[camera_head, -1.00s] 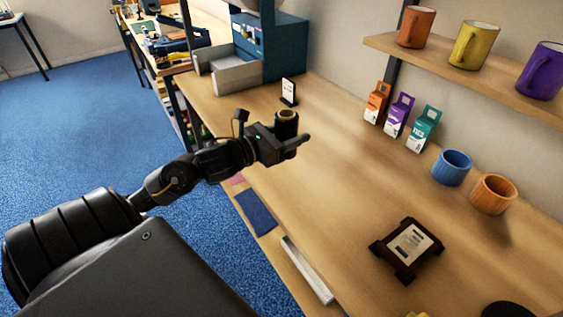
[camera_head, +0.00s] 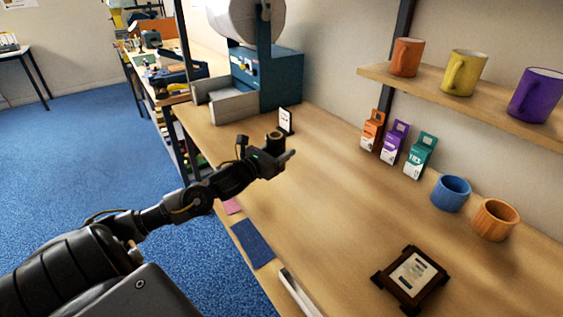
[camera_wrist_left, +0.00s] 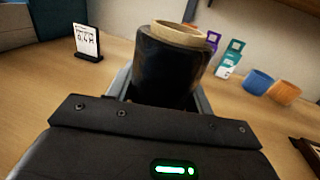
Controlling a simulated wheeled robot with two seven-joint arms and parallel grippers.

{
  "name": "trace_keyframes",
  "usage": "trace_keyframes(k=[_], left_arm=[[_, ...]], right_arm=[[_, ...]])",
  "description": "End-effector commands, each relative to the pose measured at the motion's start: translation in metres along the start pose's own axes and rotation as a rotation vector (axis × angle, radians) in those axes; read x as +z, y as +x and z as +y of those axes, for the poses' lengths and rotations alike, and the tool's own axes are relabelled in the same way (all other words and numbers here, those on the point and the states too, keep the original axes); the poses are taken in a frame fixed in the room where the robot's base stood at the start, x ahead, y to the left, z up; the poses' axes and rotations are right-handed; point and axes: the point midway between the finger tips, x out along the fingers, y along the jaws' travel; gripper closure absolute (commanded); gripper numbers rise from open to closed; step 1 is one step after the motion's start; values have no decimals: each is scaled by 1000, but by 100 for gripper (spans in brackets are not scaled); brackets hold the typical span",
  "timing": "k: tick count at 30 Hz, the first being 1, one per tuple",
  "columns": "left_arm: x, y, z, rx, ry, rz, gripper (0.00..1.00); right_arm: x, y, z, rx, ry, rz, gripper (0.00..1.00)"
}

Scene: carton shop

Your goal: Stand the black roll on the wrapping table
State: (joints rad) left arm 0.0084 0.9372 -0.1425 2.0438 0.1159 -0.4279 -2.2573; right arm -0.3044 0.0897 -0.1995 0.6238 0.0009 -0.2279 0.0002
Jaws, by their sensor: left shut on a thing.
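The black roll (camera_wrist_left: 168,70) has a tan core showing at its top end. It stands upright between the fingers of my left gripper (camera_head: 278,150), which is shut on it. The roll also shows in the head view (camera_head: 275,142), small and partly hidden by the gripper. The wooden table (camera_head: 330,215) lies below and around the gripper. I cannot tell whether the roll's lower end touches the table top. My right gripper is not in view.
A small sign (camera_head: 285,120) stands just behind the roll. A blue machine (camera_head: 275,80) is at the far end. Several boxes, a blue cup (camera_head: 450,193) and an orange cup (camera_head: 494,219) stand along the wall. A dark framed plaque (camera_head: 411,277) lies nearer. The middle of the table is clear.

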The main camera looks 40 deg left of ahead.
Motion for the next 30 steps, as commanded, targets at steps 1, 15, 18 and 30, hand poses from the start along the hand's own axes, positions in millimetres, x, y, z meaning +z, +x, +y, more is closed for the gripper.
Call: trace_keyframes(k=[1,15,18,30], left_arm=[[-10,7,4,3,-3,2,78],[-42,29,17,0,-1,0,78],[-56,31,18,-1,-3,2,78],[-75,30,18,-2,1,0,78]], right_arm=[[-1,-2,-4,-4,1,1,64],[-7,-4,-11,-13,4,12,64],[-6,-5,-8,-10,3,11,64],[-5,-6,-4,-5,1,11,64]])
